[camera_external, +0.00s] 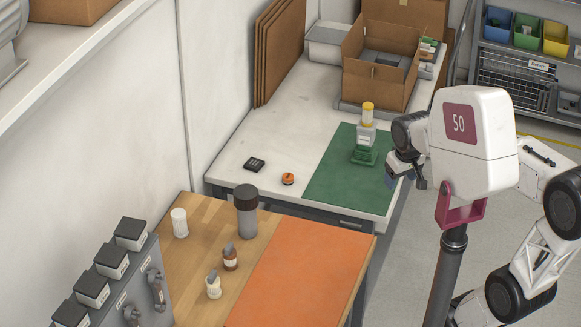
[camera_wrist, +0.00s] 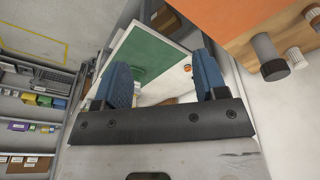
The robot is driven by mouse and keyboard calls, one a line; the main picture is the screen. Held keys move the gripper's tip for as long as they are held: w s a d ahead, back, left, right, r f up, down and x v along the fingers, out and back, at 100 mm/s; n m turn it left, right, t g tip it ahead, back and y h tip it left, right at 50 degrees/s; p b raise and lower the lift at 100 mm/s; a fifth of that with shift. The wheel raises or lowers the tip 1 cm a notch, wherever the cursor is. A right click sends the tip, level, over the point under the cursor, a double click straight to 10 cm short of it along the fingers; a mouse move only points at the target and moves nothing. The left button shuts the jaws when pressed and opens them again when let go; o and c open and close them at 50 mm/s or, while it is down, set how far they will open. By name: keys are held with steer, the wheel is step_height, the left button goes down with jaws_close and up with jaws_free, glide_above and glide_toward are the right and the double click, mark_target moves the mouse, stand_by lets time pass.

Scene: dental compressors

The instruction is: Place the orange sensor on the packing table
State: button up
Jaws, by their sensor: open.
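The orange sensor (camera_external: 288,179), a small round piece with a dark band, lies on the white-topped packing table (camera_external: 225,160), left of the green mat (camera_external: 318,187). It also shows as a small orange spot in the wrist view (camera_wrist: 187,68), near the right finger. My gripper (camera_external: 391,182) is at the right edge of the packing table, beside the mat and well right of the sensor. It is partly hidden by my arm. In the wrist view my gripper (camera_wrist: 162,62) has its two blue fingers spread, with nothing held between them.
A black block (camera_external: 254,164) lies left of the sensor. An open carton (camera_external: 382,65) is behind. A wooden bench with an orange mat (camera_external: 300,270), bottles and a jar is in front.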

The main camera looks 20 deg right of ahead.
steer(key=s+f, duration=0.2)
steer(key=s, duration=0.6)
steer(key=shift+d+m, duration=0.3)
steer(key=shift+m, duration=0.1)
steer(key=shift+f, duration=0.1)
stand_by(0.7)
